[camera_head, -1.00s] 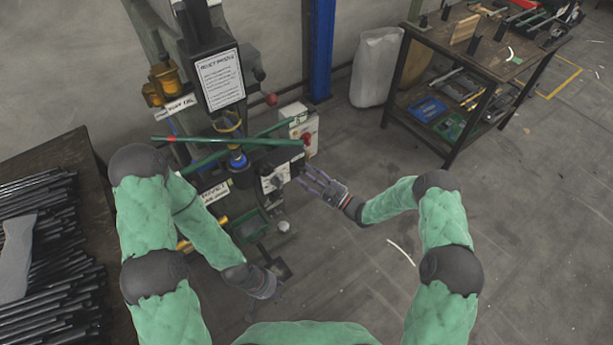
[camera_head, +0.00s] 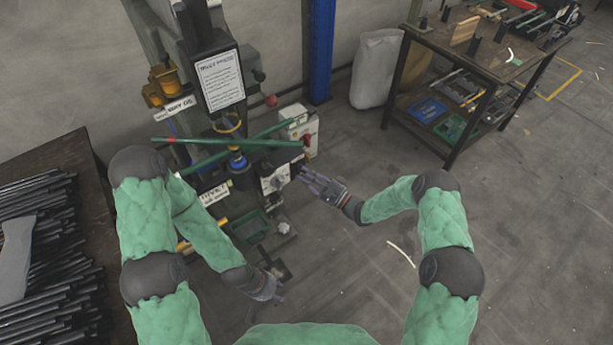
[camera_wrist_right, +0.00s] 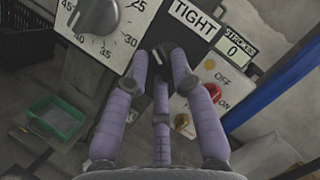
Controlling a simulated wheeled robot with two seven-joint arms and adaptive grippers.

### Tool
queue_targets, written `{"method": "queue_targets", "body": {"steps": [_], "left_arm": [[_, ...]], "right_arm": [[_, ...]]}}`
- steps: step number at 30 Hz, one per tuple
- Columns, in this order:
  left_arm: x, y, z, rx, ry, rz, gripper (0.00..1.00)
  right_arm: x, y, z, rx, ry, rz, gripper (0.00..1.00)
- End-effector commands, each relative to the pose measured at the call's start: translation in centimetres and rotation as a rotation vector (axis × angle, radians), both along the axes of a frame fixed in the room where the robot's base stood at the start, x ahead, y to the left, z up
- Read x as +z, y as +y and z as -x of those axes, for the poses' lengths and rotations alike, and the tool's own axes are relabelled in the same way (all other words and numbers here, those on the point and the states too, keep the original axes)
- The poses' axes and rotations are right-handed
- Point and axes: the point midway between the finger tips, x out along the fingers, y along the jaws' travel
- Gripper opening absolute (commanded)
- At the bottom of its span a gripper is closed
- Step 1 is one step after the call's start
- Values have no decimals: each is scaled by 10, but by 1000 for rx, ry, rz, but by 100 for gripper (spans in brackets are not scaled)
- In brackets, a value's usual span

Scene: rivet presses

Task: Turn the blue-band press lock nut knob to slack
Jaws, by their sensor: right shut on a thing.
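The press (camera_head: 222,125) stands at the centre left in the head view, with a blue band (camera_head: 238,161) on its column. Its front panel (camera_head: 274,179) faces my right gripper (camera_head: 304,174). In the right wrist view, the fingers of my right gripper (camera_wrist_right: 165,62) are shut around a small dark knob (camera_wrist_right: 162,52) beside the TIGHT label (camera_wrist_right: 195,17). The fingers hide much of this knob. A larger grey dial (camera_wrist_right: 97,14) with numbers is to its left. My left gripper (camera_head: 268,288) hangs low, away from the press controls; its finger opening is unclear.
A switch box (camera_wrist_right: 213,88) with a red button and a STROKES display (camera_wrist_right: 236,47) are right of the knob. Green bars (camera_head: 225,143) cross above the panel. A green tray (camera_head: 250,227) lies below. Dark rods (camera_head: 50,250) cover the left bench.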

Motion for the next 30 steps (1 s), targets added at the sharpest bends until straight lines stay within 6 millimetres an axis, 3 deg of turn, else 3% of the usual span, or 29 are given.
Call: {"method": "queue_targets", "body": {"steps": [18, 30], "left_arm": [[-1, 0, 0, 0, 0, 0, 40], [0, 0, 0, 0, 0, 0, 40]], "right_arm": [[3, -2, -1, 2, -227, 315, 0], [3, -2, -1, 2, -283, 393, 0]]}}
